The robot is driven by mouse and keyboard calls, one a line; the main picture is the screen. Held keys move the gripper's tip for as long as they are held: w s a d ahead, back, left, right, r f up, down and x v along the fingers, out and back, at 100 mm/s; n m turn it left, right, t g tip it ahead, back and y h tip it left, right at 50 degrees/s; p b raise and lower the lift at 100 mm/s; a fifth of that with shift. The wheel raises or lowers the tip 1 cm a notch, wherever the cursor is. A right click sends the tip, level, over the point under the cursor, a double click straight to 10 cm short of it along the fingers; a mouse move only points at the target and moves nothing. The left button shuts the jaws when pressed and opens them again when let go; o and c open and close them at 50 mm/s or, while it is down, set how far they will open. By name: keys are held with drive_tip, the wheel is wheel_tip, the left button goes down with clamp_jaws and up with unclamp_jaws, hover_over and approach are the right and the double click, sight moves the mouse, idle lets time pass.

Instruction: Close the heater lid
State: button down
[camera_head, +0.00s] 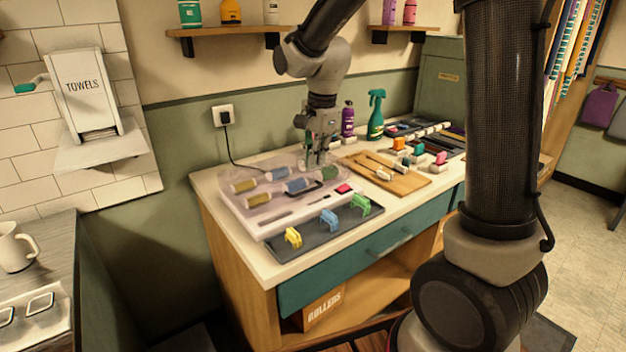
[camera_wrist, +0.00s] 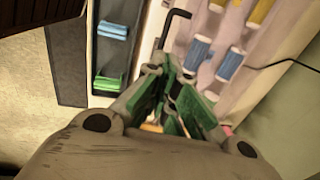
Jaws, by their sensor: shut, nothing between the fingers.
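The roller heater (camera_head: 262,222) is a pale box on the white counter, holding several blue and yellow rollers. Its lid (camera_head: 225,205) looks like a clear pinkish cover over the rollers; I cannot tell whether it is fully down. A dark bent handle (camera_wrist: 174,24) shows just beyond my fingers in the wrist view. My gripper (camera_head: 317,163) is shut and empty, pointing down at the back right part of the heater. Its green-padded fingers also show in the wrist view (camera_wrist: 172,78). I cannot tell whether they touch the lid.
A dark tray (camera_head: 318,237) with yellow, blue and green clips lies in front of the heater. A wooden board (camera_head: 405,186) with tools is to the right. A purple bottle (camera_head: 348,120) and a green spray bottle (camera_head: 376,118) stand behind. A cord runs to the wall socket (camera_head: 223,114).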

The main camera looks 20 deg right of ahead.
sight(313, 189)
drive_tip(key=f, duration=0.4)
drive_tip(key=w+f, duration=0.1)
drive_tip(key=f, duration=0.2)
drive_tip(key=shift+a, duration=0.15)
